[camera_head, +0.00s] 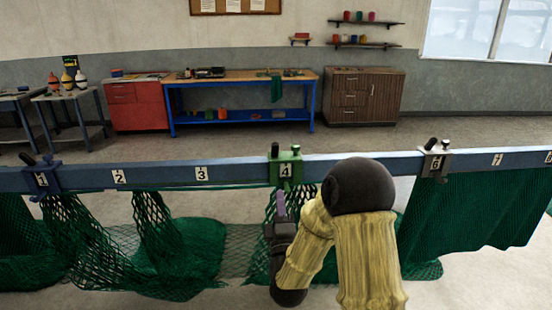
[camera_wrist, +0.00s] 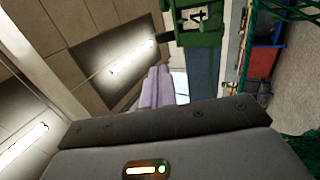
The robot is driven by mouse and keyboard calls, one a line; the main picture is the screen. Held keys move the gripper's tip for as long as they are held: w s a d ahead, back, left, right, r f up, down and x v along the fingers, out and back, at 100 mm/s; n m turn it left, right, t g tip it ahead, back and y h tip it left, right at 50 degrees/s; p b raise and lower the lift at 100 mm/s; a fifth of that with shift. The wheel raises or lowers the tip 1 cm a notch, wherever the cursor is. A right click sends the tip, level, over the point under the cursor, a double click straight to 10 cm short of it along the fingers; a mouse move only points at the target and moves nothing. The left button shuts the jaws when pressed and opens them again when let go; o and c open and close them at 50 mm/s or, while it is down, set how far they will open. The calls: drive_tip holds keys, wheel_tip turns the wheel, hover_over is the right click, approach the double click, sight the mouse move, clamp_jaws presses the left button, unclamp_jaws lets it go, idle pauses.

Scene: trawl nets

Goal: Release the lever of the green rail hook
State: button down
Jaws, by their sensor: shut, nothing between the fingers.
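The green rail hook (camera_head: 285,170) is clamped on the blue rail at the number 4 plate. Its dark lever knob (camera_head: 274,149) stands up at the hook's left top, beside a lighter post. In the wrist view, the green hook (camera_wrist: 198,28) is at the top, right of centre, with a dark lever end (camera_wrist: 166,37) to its left. My gripper (camera_head: 280,196), with purple fingers, is just below the hook and points up. Its fingers (camera_wrist: 158,84) are shut and empty, apart from the hook and lever in the wrist view.
The blue rail (camera_head: 236,171) crosses the view. A blue hook (camera_head: 41,178) is at plate 1 and a grey hook (camera_head: 434,162) near plate 6. Green netting (camera_head: 470,212) hangs below the rail. Free floor and a workbench (camera_head: 240,77) lie behind.

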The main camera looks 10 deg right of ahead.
sight(275, 148)
drive_tip(key=shift+w+r, duration=0.1)
drive_tip(key=p+x, duration=0.6)
drive_tip(key=x, duration=0.6)
drive_tip(key=shift+w+r, duration=0.2)
drive_tip(key=shift+w, duration=0.05)
drive_tip(key=shift+w+r, duration=0.15)
drive_tip(key=shift+w, duration=0.4)
